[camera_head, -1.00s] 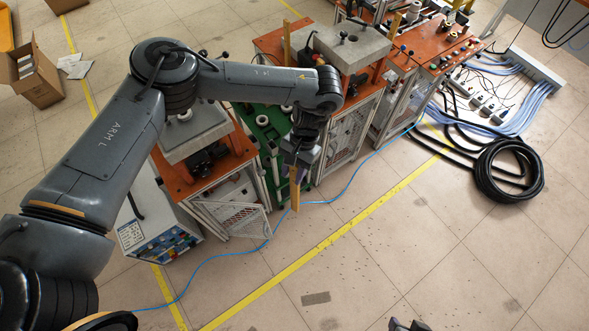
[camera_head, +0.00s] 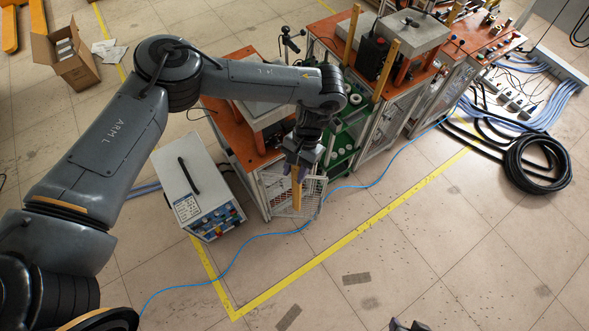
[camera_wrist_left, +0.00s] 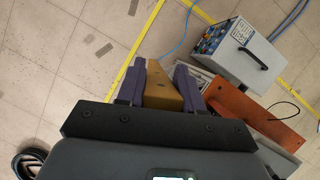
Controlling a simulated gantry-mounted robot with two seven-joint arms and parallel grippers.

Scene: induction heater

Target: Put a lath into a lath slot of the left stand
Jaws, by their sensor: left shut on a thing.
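My left gripper (camera_head: 300,160) is shut on a yellow-brown wooden lath (camera_head: 297,194), which hangs roughly upright below the fingers. In the left wrist view the lath (camera_wrist_left: 160,86) sits between the two purple fingers. The left stand has an orange top (camera_head: 236,138) and a grey block (camera_head: 262,116), partly hidden behind my left arm. The gripper and lath appear in front of its right part; I cannot tell the height gap. Its lath slots cannot be made out. My right gripper (camera_head: 408,325) barely shows at the bottom edge, and its jaws are unclear.
The right stand carries two upright laths (camera_head: 385,70) and a grey block (camera_head: 412,32). A green frame (camera_head: 345,140) stands between the stands. A white control box (camera_head: 190,180) is left of the left stand. An open mesh door (camera_head: 290,190) and blue cable (camera_head: 250,240) lie near the lath.

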